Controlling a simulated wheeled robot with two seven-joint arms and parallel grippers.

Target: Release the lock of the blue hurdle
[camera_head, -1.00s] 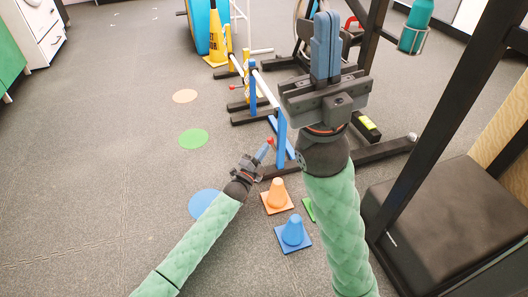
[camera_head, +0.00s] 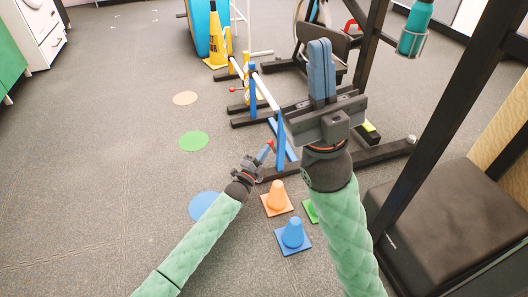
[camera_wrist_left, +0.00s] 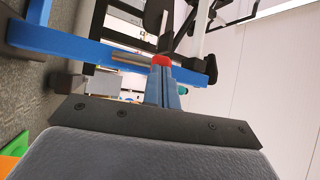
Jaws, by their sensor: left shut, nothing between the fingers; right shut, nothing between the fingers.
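The blue hurdle has blue uprights (camera_head: 281,140) and a white bar (camera_head: 265,88), with its near upright just right of my left gripper. My left gripper (camera_head: 265,153) is shut and empty, with its blue fingers pointing at the hurdle's red lock knob (camera_head: 270,143). In the left wrist view the red knob (camera_wrist_left: 161,60) shows right at the tips of the shut fingers (camera_wrist_left: 163,88); I cannot tell whether they touch. A blue hurdle beam (camera_wrist_left: 90,50) crosses behind. My right gripper (camera_head: 320,70) is shut and empty, raised in front of the head camera, hiding part of the equipment behind.
An orange cone (camera_head: 277,197) and a blue cone (camera_head: 292,234) stand below the hurdle. A yellow hurdle (camera_head: 228,45) with its own red knob (camera_head: 233,90) is behind. A black bench (camera_head: 445,225) and rack fill the right. Floor on the left is open, with flat coloured discs (camera_head: 193,141).

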